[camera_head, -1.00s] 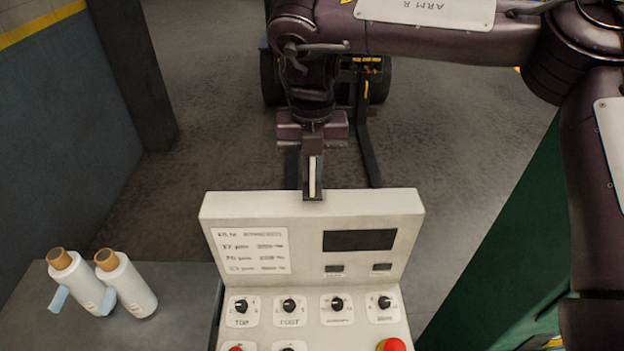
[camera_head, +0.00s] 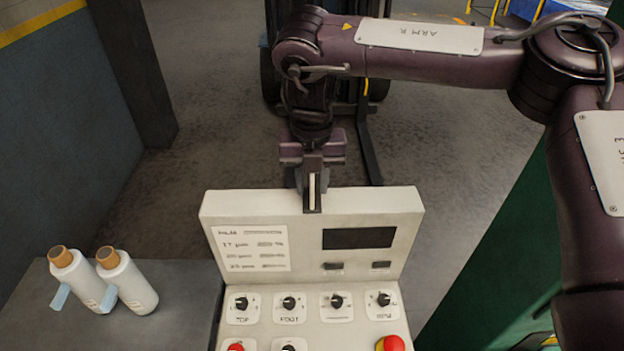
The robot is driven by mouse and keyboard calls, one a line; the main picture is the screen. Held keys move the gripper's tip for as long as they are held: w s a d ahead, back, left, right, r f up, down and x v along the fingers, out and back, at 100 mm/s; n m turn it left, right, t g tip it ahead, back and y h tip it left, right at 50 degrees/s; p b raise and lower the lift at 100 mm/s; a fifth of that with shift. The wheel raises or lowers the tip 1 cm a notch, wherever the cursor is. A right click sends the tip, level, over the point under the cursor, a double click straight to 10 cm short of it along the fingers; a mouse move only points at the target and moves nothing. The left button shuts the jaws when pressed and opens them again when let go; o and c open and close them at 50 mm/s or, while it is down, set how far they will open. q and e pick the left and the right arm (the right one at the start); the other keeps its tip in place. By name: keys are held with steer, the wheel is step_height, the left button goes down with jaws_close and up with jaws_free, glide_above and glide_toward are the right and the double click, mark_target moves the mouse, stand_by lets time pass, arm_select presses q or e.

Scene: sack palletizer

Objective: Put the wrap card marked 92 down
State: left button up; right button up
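My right gripper (camera_head: 312,198) points down at the top edge of the control console (camera_head: 222,203). Its fingers are close together on a thin, pale, edge-on strip (camera_head: 312,190), which looks like the wrap card; no number on it can be read from here. The fingertips overlap the console's top edge in the picture; I cannot tell whether they touch it. My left gripper is not in view.
The console carries a printed card (camera_head: 252,248), a dark screen (camera_head: 359,238), several knobs and a red button (camera_head: 390,343). Two white bottles (camera_head: 128,283) with tan caps stand on a grey surface (camera_head: 40,320) at left. A forklift (camera_head: 369,150) stands behind.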

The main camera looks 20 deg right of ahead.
step_height(320, 180, up, 12)
steer(key=shift+r, duration=0.2)
stand_by(0.4)
stand_by(0.4)
